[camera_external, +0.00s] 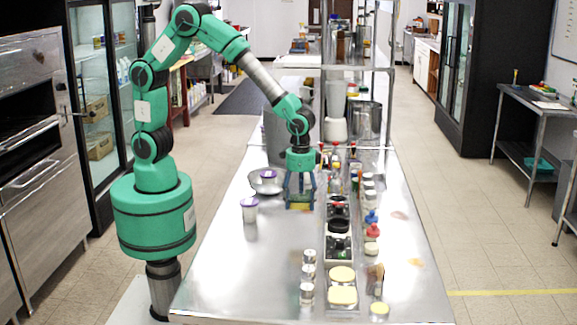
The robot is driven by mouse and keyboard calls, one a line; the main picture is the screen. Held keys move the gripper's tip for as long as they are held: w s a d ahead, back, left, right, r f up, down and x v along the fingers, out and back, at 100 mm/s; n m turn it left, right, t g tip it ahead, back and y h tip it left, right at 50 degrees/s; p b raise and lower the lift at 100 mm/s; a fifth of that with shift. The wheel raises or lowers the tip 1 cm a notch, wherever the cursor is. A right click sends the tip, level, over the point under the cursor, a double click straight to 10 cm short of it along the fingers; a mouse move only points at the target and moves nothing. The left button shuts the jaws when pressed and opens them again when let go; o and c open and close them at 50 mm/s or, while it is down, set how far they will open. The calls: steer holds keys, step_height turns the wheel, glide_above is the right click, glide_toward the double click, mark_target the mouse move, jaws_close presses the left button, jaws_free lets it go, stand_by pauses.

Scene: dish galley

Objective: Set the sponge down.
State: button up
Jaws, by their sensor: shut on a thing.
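My gripper (300,192) points straight down over the steel counter (240,275), left of the row of bottles and containers. It is shut on a small yellowish sponge (299,206), which shows between and below the fingertips. The sponge is at or just above the counter surface; I cannot tell whether it touches. Part of the sponge is hidden by the fingers.
A metal bowl (262,187) and a white tub with a purple lid (249,211) stand to the left. Black-topped containers (338,227) stand close on the right. Small shakers (308,272) and yellow-topped containers (342,275) are nearer the front. The front left counter is clear.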

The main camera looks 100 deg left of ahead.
steer(key=shift+w+a, duration=0.1)
steer(key=shift+a, duration=0.15)
steer(key=b, duration=0.1)
glide_above(301, 232)
steer(key=shift+f, duration=2.45)
steer(key=shift+f+b, duration=0.55)
steer(key=shift+f, duration=1.95)
steer(key=shift+f, duration=0.1)
steer(key=o, duration=0.7)
